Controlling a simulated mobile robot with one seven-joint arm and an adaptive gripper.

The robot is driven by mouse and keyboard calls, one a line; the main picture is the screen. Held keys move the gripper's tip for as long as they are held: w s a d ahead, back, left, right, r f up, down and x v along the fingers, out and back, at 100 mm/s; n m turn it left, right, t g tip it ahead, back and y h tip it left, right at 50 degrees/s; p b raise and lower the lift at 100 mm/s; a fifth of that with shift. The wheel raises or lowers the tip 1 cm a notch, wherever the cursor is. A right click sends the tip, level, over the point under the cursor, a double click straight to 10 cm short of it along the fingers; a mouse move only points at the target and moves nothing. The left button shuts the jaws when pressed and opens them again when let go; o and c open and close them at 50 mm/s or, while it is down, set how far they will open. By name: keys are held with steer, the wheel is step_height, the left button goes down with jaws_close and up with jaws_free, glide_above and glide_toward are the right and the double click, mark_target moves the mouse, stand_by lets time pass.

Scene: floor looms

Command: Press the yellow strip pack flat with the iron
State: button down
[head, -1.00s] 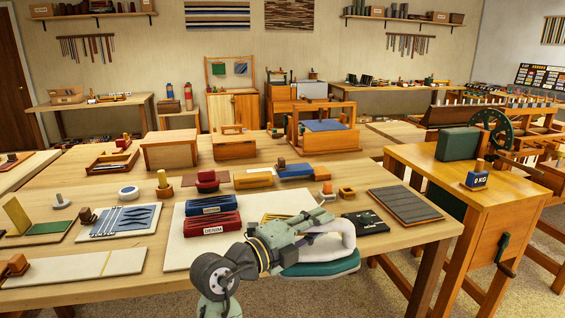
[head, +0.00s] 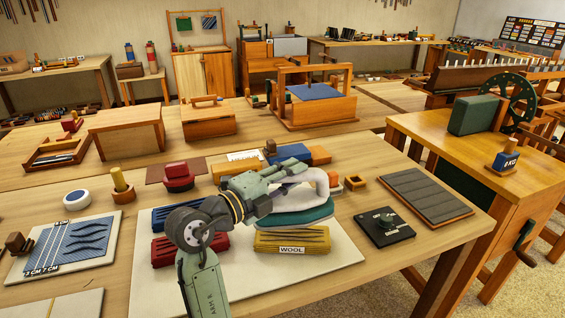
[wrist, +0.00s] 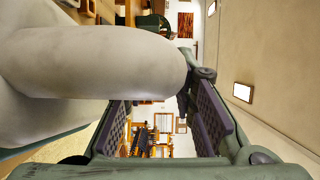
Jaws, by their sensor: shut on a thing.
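The yellow strip pack (head: 292,241), labelled WOOL, lies on a pale board (head: 335,258) on the table, with dark slots along its top. The iron has a white handle (head: 318,183) and a teal base (head: 300,217). My gripper (head: 275,178) is shut on the iron's handle. The base shows just above and behind the yellow pack and covers its back part. I cannot tell whether they touch. In the wrist view the white handle (wrist: 110,70) fills the upper left, and the finger pads show below it.
A red pack (head: 190,247) and a blue pack (head: 170,218) lie left of the yellow one, partly behind my arm. The board's front right is clear.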

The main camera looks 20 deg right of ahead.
mark_target(290, 199)
steer(key=shift+w+f, duration=0.15)
steer(key=shift+w, duration=0.05)
steer(key=shift+s+f+b, duration=0.1)
steer(key=shift+f+b, duration=0.35)
steer(key=shift+f, duration=2.2)
steer(key=shift+f+b, duration=0.5)
steer(key=shift+b, duration=0.15)
stand_by(0.8)
steer(key=shift+r, duration=0.1)
stand_by(1.5)
steer(key=shift+r+p, duration=0.9)
steer(key=shift+r, duration=2.55)
